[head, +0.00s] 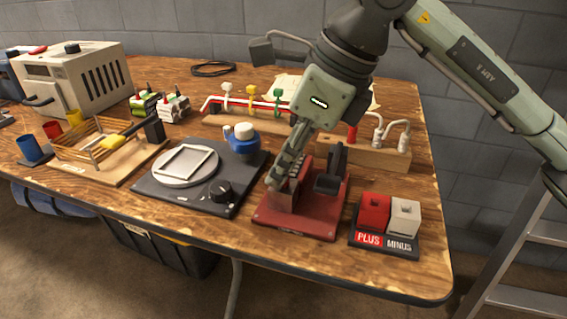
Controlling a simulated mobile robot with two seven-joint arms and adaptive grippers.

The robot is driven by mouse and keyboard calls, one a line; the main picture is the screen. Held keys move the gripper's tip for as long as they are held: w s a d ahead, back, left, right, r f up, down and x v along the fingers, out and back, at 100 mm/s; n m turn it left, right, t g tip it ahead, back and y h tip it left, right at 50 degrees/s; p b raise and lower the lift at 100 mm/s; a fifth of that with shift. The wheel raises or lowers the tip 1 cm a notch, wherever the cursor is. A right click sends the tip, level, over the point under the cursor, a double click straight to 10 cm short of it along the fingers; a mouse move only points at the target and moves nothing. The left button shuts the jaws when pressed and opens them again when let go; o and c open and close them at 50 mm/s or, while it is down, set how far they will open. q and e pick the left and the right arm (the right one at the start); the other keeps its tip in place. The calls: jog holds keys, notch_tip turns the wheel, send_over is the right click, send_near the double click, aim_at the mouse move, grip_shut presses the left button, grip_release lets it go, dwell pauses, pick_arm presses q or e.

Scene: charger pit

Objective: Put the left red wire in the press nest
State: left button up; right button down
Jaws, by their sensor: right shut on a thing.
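The red press (310,222) stands near the front of the table, with a black lever part on its right and a grey metal part in its middle. My right gripper (277,178) points down and left over the press's left side. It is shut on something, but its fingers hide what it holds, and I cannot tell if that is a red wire. A thin red strip (262,104) runs along the rack at the back. A small red piece (351,134) stands on the wooden block (365,152) behind the press. My left gripper is out of view.
A red and white block pair on a PLUS/MINUS base (383,240) is right of the press. A black plate with a dial (190,190) and a blue bottle (243,142) are to its left. White wire loops (400,130) stand on the wooden block. The right front corner is clear.

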jog(key=shift+f, duration=0.1)
jog(key=c, duration=1.4)
grip_release()
jog(key=shift+c, duration=0.2)
jog(key=shift+r+p, duration=1.85)
jog(key=shift+r, duration=1.75)
